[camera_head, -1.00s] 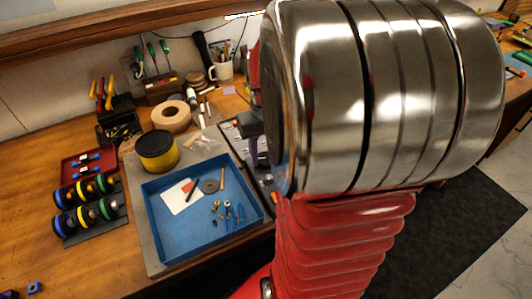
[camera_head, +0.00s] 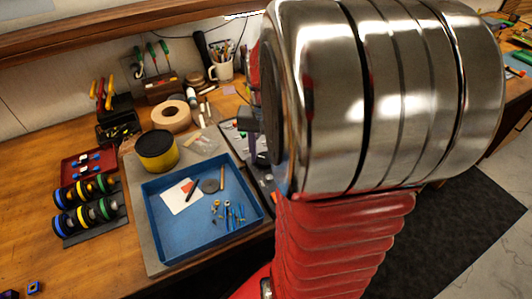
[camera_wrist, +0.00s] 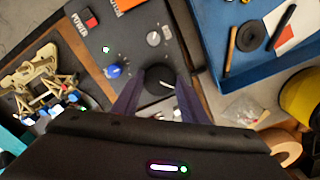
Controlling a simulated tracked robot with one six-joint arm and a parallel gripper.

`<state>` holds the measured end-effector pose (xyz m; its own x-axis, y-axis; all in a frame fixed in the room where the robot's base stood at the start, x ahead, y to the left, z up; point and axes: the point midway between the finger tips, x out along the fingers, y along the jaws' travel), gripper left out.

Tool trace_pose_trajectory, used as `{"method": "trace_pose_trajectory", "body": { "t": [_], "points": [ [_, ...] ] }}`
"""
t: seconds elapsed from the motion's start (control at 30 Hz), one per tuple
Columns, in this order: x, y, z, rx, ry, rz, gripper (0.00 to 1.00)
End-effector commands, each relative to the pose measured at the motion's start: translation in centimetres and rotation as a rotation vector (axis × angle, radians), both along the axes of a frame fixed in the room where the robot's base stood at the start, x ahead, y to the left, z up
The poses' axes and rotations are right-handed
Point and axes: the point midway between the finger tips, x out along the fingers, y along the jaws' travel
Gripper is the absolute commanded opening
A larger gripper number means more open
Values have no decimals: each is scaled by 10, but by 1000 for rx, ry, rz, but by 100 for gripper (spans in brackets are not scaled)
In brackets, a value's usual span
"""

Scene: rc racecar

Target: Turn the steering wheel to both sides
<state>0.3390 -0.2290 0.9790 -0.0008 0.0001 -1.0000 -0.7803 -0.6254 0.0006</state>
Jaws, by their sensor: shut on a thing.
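The steering wheel shows in the wrist view as a round black knob (camera_wrist: 160,76) with a white pointer mark, standing on a dark control panel (camera_wrist: 120,35). My gripper (camera_wrist: 158,82) has its two purple fingers on either side of the knob and is shut on it. My gripper is only partly seen there, beside the arm.
On the panel are a blue knob (camera_wrist: 115,71), a grey dial (camera_wrist: 154,38) and a red power switch (camera_wrist: 89,19). A pale car chassis (camera_wrist: 40,75) lies at the left of the wrist view. A blue tray (camera_head: 150,220) with small parts lies left of the panel in the head view.

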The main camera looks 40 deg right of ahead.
Motion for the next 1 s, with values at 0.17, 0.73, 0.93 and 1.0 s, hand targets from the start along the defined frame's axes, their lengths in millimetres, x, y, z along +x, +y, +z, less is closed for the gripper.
{"method": "trace_pose_trajectory", "body": {
  "t": [0.17, 0.73, 0.93, 1.0],
  "points": [
    [0, 0, 0, 0, 0, 1, 17],
    [0, 0, 1, -1, -1, 1, 58],
    [1, 0, 14, -1, -2, 1, 58],
    [1, -1, 23, -2, -3, 1, 58]
  ]
}}
